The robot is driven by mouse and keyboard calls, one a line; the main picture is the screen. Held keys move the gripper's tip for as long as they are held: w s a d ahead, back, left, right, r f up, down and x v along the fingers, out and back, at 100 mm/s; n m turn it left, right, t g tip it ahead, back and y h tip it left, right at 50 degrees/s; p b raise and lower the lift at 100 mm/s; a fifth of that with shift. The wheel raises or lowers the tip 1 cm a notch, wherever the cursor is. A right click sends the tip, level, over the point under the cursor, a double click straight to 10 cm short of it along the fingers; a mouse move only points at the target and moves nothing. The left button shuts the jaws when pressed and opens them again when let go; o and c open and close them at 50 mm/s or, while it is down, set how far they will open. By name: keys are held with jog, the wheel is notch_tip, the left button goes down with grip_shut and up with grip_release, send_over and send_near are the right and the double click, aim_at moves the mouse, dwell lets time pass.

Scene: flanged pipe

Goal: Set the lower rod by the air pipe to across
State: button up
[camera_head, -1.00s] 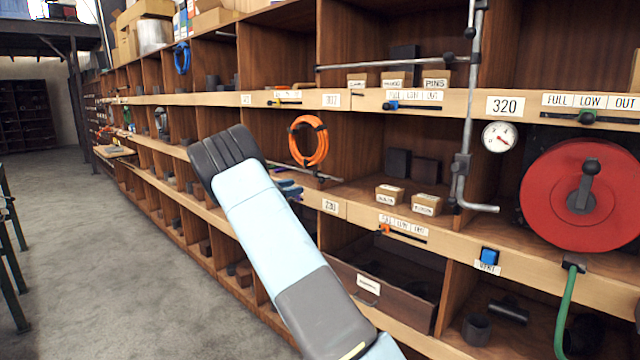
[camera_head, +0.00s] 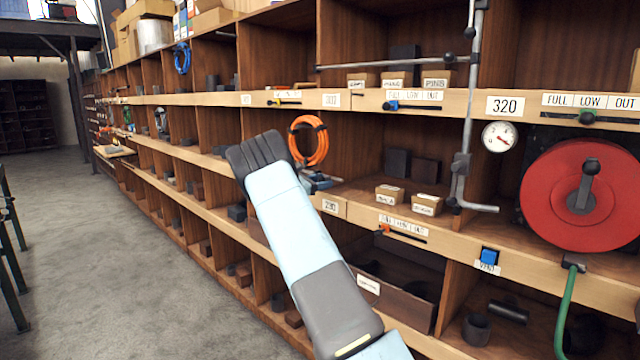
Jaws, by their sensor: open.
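The grey air pipe (camera_head: 467,120) runs upright along the shelf front at right and bends right at its foot. Its lower rod (camera_head: 457,187) seems to hang down from the fitting (camera_head: 461,163), along the pipe, with a dark knob (camera_head: 453,203) at its end. Rod and pipe are hard to tell apart here. My gripper (camera_head: 325,181) is partly hidden behind my arm, small and open, below the orange hose. It is well left of the lower rod and touches nothing that I can make out.
An orange hose coil (camera_head: 308,141) hangs near my gripper. A round gauge (camera_head: 500,137) and a red reel (camera_head: 580,195) are right of the pipe. Small boxes (camera_head: 426,204) stand on the shelf left of the rod. A drawer (camera_head: 402,304) stands below. The aisle floor (camera_head: 110,240) is clear.

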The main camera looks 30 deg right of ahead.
jog(key=shift+c, duration=0.3)
grip_shut()
dwell(0.3)
